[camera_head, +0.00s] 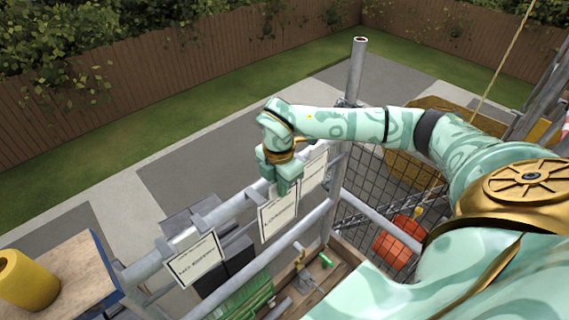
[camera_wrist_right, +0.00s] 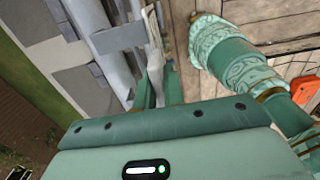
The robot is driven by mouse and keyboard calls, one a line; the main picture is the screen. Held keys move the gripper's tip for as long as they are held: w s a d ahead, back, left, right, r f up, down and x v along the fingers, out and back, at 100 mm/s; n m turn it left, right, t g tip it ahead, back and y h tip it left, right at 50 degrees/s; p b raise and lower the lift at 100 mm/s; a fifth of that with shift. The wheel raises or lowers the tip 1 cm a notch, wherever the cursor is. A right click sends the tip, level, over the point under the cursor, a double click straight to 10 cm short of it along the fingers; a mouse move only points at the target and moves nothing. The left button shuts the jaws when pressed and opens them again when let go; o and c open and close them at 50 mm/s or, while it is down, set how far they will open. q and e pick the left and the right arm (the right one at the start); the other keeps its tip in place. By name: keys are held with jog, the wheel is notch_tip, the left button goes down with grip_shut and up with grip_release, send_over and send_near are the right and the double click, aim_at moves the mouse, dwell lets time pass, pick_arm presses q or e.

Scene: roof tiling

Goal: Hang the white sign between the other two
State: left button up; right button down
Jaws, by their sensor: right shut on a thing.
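Three white signs with dark lettering show along the grey scaffold rail in the head view. The left sign (camera_head: 194,259) hangs on the rail. The right sign (camera_head: 314,170) is near the upright post, partly behind my gripper. The middle sign (camera_head: 279,217) is below my right gripper (camera_head: 281,186), which is shut on its top edge, between the other two. In the right wrist view the gripper (camera_wrist_right: 155,85) has a thin pale sign (camera_wrist_right: 152,40) between its fingers, seen nearly edge-on beside the rail. Whether the middle sign rests on the rail is hidden. My left gripper is out of view.
The scaffold rail (camera_head: 236,207) runs diagonally to an upright post (camera_head: 355,75). A lower rail (camera_head: 263,262) passes close by the middle sign. Green rolled material (camera_head: 240,300), an orange-red object (camera_head: 400,240) and a yellow cylinder (camera_head: 25,280) are around. Wire mesh (camera_head: 375,180) stands right of the post.

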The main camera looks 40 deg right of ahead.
jog(key=shift+w+a+f+b, duration=0.1)
jog(key=shift+w+f+b, duration=0.65)
jog(key=shift+w, duration=0.2)
jog(key=shift+w+a+f+b, duration=0.1)
jog(key=shift+w+f+b, duration=0.55)
jog(key=shift+w, duration=0.35)
jog(key=shift+w+a+f+b, duration=0.1)
jog(key=shift+w+f+b, duration=0.55)
jog(key=shift+w+b, duration=0.25)
jog(key=c, duration=1.4)
grip_release()
